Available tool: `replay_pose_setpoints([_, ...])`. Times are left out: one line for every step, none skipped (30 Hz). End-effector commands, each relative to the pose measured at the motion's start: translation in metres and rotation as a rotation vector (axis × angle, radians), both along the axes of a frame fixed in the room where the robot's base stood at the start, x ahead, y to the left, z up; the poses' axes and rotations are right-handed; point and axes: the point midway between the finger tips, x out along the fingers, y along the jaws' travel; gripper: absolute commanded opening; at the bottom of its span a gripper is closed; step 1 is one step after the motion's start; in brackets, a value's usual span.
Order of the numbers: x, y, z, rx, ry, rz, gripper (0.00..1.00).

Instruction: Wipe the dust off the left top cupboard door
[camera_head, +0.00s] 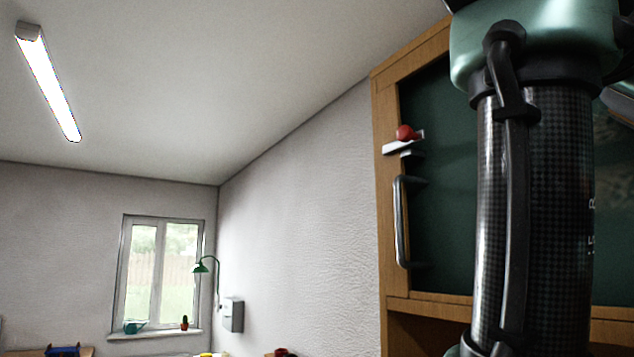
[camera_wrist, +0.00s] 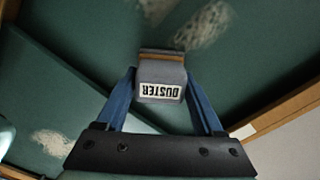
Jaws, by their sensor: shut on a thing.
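In the wrist view my gripper (camera_wrist: 160,76), with two blue fingers, is shut on a grey duster (camera_wrist: 160,65) with a tan band and a white "DUSTER" label. The duster is in front of a dark green cupboard door panel (camera_wrist: 255,60); whether it touches the panel I cannot tell. Pale dust patches (camera_wrist: 203,25) show on this panel just beyond the duster. Another dust patch (camera_wrist: 52,142) lies on a green panel at lower left, across a seam. In the head view a green cupboard door (camera_head: 440,200) stands at right, partly hidden by my arm.
A metal handle (camera_head: 401,222) sticks out from the door. A red knob-like thing (camera_head: 407,132) sits on a small white bracket (camera_head: 403,145) above it. The wooden cupboard frame (camera_head: 390,240) borders the door. A window (camera_head: 160,270) and a green lamp (camera_head: 203,266) are far left.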

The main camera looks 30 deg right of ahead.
Motion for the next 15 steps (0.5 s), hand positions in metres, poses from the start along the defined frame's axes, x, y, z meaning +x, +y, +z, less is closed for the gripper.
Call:
replay_pose_setpoints([0.006,0.000,0.001,0.002,0.004,0.002,0.25])
replay_pose_setpoints([0.009,0.000,0.002,0.002,0.004,0.002,0.25])
replay_pose_setpoints([0.013,0.001,0.001,0.002,0.005,0.003,0.25])
replay_pose_setpoints([0.016,0.001,0.001,0.002,0.005,0.003,0.25])
replay_pose_setpoints([0.018,0.001,0.001,0.002,0.005,0.003,0.25])
replay_pose_setpoints([0.022,0.002,0.001,0.001,0.005,0.004,0.25])
replay_pose_setpoints([0.024,0.002,0.001,0.001,0.005,0.004,0.25])
replay_pose_setpoints([0.026,0.002,0.001,0.001,0.004,0.003,0.25])
replay_pose_setpoints([0.028,0.003,0.001,0.000,0.004,0.002,0.25])
replay_pose_setpoints([0.029,0.003,0.001,0.000,0.003,0.002,0.25])
replay_pose_setpoints([0.030,0.003,0.000,0.000,0.003,0.001,0.25])
replay_pose_setpoints([0.031,0.003,0.000,0.000,0.002,0.001,0.25])
replay_pose_setpoints([0.031,0.003,0.000,0.000,0.002,0.002,0.25])
replay_pose_setpoints([0.032,0.003,0.000,0.000,0.003,0.002,0.25])
replay_pose_setpoints([0.034,0.003,0.000,0.000,0.004,0.002,0.25])
